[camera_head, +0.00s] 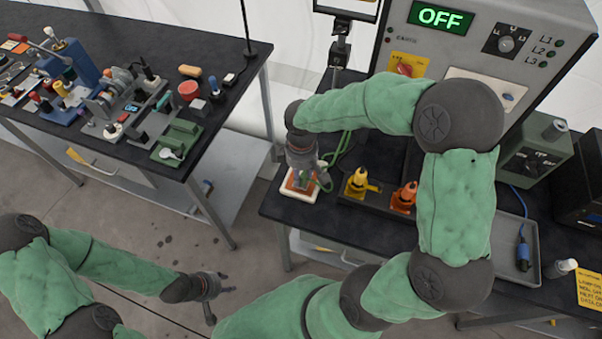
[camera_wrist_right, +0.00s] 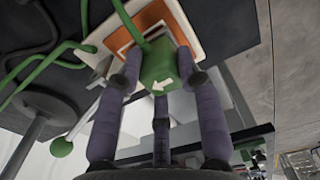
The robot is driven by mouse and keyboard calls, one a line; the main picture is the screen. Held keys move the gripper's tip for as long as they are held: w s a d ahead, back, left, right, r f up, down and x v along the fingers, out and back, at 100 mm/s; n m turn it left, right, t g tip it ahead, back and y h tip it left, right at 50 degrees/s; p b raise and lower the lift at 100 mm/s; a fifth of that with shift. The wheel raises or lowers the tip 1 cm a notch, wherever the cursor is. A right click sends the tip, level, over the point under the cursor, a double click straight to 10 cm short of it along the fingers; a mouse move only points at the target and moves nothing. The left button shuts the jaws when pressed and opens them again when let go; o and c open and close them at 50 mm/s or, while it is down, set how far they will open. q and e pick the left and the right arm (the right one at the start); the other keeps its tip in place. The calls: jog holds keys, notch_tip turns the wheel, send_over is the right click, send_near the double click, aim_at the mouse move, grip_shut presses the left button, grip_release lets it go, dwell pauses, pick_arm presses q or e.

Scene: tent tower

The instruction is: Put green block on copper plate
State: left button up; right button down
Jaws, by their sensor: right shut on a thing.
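The green block (camera_wrist_right: 158,66) carries a white arrow and a green cable. My right gripper (camera_wrist_right: 160,82) is shut on it, with its fingers around the block. In the head view my right gripper (camera_head: 302,172) points down over the copper plate (camera_head: 294,186), an orange square with a pale rim at the table's left front. In the wrist view the copper plate (camera_wrist_right: 122,42) lies directly behind the block. Whether the block touches it cannot be told. My left gripper (camera_head: 220,302) is open and empty over the floor, away from both tables.
A yellow plug (camera_head: 359,183) and an orange plug (camera_head: 404,197) stand in a dark holder right of the plate. A power cabinet (camera_head: 455,55) reading OFF stands behind. A grey tray (camera_head: 505,262) lies at right. The left bench (camera_head: 215,50) holds many tools.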

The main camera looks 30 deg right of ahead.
aim_at(301, 172)
jog(key=shift+f, duration=0.15)
jog(key=shift+f, duration=0.15)
jog(key=c, duration=0.8)
grip_release()
notch_tip(301, 172, up, 12)
jog(key=p, duration=0.3)
jog(key=shift+r, duration=0.25)
